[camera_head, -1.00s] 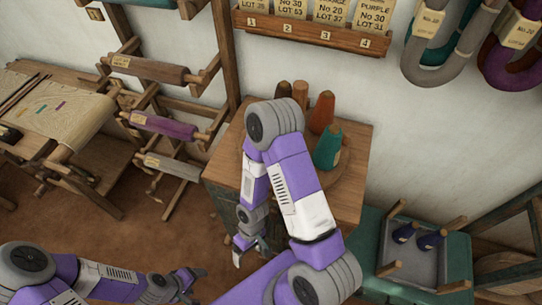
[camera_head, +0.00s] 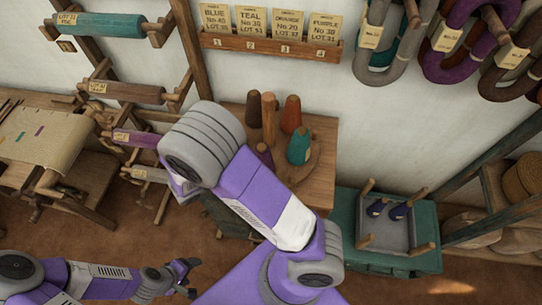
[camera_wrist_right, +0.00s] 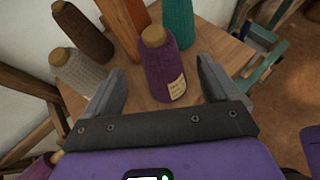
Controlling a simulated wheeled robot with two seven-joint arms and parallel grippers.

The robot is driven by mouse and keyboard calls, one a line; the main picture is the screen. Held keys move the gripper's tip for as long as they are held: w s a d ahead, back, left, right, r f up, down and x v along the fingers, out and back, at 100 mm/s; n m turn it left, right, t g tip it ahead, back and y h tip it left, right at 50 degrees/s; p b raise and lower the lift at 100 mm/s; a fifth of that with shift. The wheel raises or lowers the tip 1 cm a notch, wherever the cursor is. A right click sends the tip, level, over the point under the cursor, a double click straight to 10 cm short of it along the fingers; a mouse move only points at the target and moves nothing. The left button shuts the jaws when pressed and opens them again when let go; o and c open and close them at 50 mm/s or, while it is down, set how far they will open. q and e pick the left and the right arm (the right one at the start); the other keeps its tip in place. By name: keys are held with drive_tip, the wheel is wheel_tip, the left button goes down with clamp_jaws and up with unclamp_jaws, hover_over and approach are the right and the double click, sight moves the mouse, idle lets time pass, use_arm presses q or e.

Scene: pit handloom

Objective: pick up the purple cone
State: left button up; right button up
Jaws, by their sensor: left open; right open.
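The purple cone (camera_wrist_right: 163,72) stands upright on the wooden stand in the right wrist view, with a pale label on its side. In the head view, a small part of the purple cone (camera_head: 264,152) shows beside my right arm, which hides the rest. My right gripper (camera_wrist_right: 157,82) is open, with one finger on each side of the cone's lower part; I cannot tell whether they touch it. My right gripper is hidden in the head view. My left gripper (camera_head: 184,276) is open and empty at the lower left, away from the stand.
A teal cone (camera_head: 299,146), an orange cone (camera_head: 291,114), a brown cone (camera_head: 253,108) and a wooden post (camera_head: 269,118) stand close by. A beige cone (camera_wrist_right: 82,70) is left of the gripper. A teal stool (camera_head: 350,215) stands to the right.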

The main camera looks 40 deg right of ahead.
sight(257, 152)
drive_tip(key=shift+w+d+r, duration=0.2)
drive_tip(key=shift+d+r, duration=0.05)
drive_tip(key=shift+r, duration=0.3)
drive_tip(key=shift+t, duration=0.3)
drive_tip(key=x, duration=0.7)
drive_tip(key=shift+s+d+p, duration=0.2)
drive_tip(key=shift+p, duration=0.1)
drive_tip(key=shift+r, duration=0.1)
drive_tip(key=c, duration=1.6)
drive_tip(key=shift+r, duration=0.1)
